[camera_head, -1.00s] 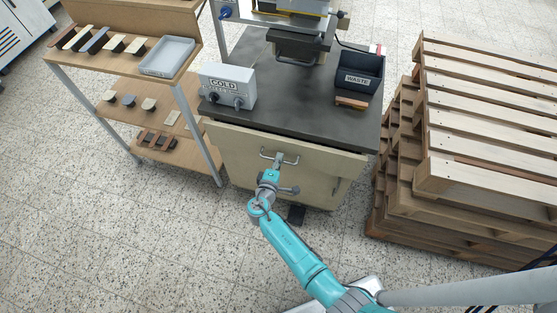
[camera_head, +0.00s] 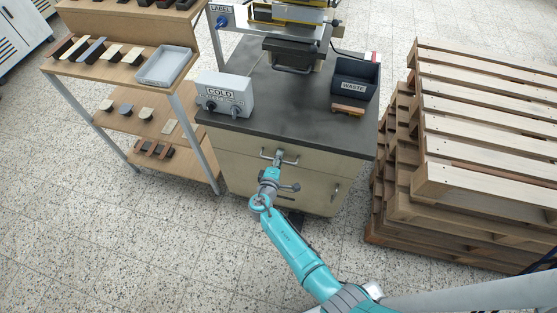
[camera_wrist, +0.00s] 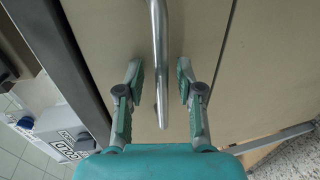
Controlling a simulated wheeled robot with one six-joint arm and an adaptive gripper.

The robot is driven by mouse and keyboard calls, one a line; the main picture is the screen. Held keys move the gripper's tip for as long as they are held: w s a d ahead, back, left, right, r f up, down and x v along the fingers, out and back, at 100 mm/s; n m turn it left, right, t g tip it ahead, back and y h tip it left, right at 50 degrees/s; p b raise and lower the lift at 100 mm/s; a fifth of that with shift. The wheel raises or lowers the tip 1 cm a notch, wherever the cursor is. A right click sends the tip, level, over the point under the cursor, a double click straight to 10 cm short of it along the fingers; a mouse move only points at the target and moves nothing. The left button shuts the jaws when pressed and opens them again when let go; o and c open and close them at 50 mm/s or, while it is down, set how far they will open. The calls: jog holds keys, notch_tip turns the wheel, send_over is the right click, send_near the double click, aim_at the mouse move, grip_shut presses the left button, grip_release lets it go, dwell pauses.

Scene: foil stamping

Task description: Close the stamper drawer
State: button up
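The stamper drawer (camera_head: 240,148) is the beige upper front of the cabinet, under the dark worktop. Its front looks flush, or nearly so, with the cabinet in the head view. Its metal bar handle (camera_head: 290,161) also shows in the wrist view (camera_wrist: 158,50), running down the middle of the picture. My gripper (camera_head: 277,160) is at the handle. In the wrist view my gripper (camera_wrist: 160,80) is open, one finger on each side of the bar, with gaps between. Whether the fingertips touch the drawer front is unclear.
The worktop (camera_head: 290,120) carries a grey COLD box (camera_head: 226,94), a black WASTE bin (camera_head: 355,80) and the stamping press (camera_head: 292,55). A lower front with a handle (camera_head: 337,192) is below the drawer. A shelf rack (camera_head: 185,110) stands left, stacked pallets (camera_head: 480,140) right. Floor in front is clear.

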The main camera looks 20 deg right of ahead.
jog(key=v, duration=1.2)
dwell(0.5)
jog(key=s+d+f+g+y, duration=0.1)
jog(key=s+d+f+y, duration=0.35)
jog(key=s, duration=0.65)
jog(key=s+m+g+y, duration=0.1)
jog(key=s+m+y, duration=0.2)
jog(key=s, duration=1.1)
jog(key=s+r+m+t, duration=0.1)
jog(key=s+r+m, duration=0.1)
jog(key=s+r, duration=0.3)
jog(key=s+r+m+t+y, duration=0.1)
jog(key=s+r+m, duration=0.2)
jog(key=r, duration=1)
jog(key=s+r+m+t, duration=0.2)
jog(key=s+r, duration=0.5)
jog(key=r, duration=0.2)
jog(key=shift+r+m+y, duration=0.2)
jog(key=shift+m+y, duration=0.15)
jog(key=shift+m, duration=0.05)
